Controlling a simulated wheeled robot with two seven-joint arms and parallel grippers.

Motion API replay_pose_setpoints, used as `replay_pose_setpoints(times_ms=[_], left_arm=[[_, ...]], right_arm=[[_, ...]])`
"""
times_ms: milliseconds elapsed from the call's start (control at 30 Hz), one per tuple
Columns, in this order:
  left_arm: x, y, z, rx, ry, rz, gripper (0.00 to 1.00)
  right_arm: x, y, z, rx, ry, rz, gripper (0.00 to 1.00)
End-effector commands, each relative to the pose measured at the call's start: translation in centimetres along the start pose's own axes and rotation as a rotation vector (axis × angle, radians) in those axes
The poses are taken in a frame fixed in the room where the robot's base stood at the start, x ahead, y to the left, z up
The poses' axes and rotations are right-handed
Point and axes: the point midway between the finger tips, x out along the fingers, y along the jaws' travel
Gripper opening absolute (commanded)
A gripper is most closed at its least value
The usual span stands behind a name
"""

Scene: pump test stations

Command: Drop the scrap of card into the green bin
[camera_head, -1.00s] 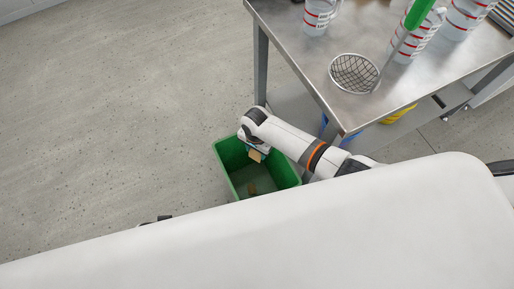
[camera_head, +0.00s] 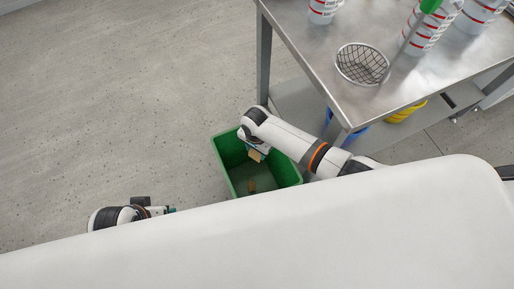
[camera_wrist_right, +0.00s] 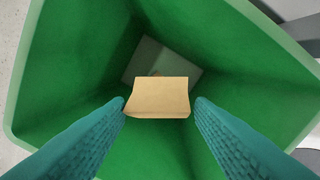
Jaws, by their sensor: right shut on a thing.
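The green bin (camera_head: 288,172) stands on the floor beside the steel table. It also shows in the wrist view (camera_wrist_right: 60,60), filling most of it. My right gripper (camera_head: 257,152) points down into the bin's opening. Its teal fingers (camera_wrist_right: 160,107) are shut on the tan scrap of card (camera_wrist_right: 160,98). The card shows small in the head view (camera_head: 255,156), over the bin's inside. My left gripper (camera_head: 170,210) shows partly at the lower left, above the floor and away from the bin; its jaws cannot be made out.
The steel table (camera_head: 355,104) at the upper right holds a wire-mesh strainer (camera_head: 362,64) and several white containers with red bands (camera_head: 425,38). A table leg stands close behind the bin. A small tan piece (camera_head: 251,185) shows inside the bin. The floor at left is clear.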

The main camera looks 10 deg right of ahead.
Motion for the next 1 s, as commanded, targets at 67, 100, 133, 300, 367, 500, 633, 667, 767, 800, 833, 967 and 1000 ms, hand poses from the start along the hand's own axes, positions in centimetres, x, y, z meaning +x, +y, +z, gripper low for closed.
replay_pose_setpoints(times_ms=[67,100,133,300,367,500,633,667,767,800,833,967,1000], left_arm=[[-0.36,0.02,-0.03,0.000,-0.002,0.001,0.74],[-0.49,0.03,-0.03,0.000,-0.002,0.001,0.74],[-0.57,0.03,-0.02,0.000,-0.003,0.001,0.74],[-0.72,0.03,0.00,0.000,-0.003,0.001,0.74],[-0.71,0.03,0.00,0.000,-0.003,0.001,0.74],[-0.70,0.04,0.00,-0.001,-0.004,0.001,0.74],[-0.70,0.04,0.00,-0.001,-0.004,0.001,0.74],[-0.70,0.04,0.00,-0.001,-0.004,0.001,0.74],[-0.69,0.04,0.00,-0.001,-0.004,0.001,0.74],[-0.70,0.04,0.00,-0.001,-0.004,0.001,0.74],[-0.71,0.04,0.01,-0.001,-0.004,0.001,0.74],[-0.73,0.03,0.13,-0.001,-0.007,0.001,0.74],[0.09,0.00,0.02,0.000,0.003,0.000,0.74]], right_arm=[[0.13,0.04,-0.06,0.000,0.000,0.000,0.28],[0.14,0.05,-0.07,0.000,0.000,0.001,0.28],[0.15,0.05,-0.07,0.000,0.000,0.001,0.28],[0.13,0.05,-0.08,0.000,0.000,0.000,0.28],[0.13,0.05,-0.08,0.000,0.000,0.000,0.28],[0.14,0.04,-0.08,0.000,0.000,0.000,0.63],[0.14,0.04,-0.07,0.001,0.000,0.000,0.74],[0.14,0.04,-0.07,0.001,0.000,0.000,0.74],[0.15,0.03,-0.07,0.001,0.000,0.000,0.74],[0.14,0.03,-0.07,0.001,0.000,0.000,0.74],[0.13,0.03,-0.07,0.001,0.000,0.000,0.74],[-0.31,0.04,-0.07,0.001,0.000,0.001,0.74],[-0.59,0.04,-0.07,0.001,0.000,0.001,0.74]])
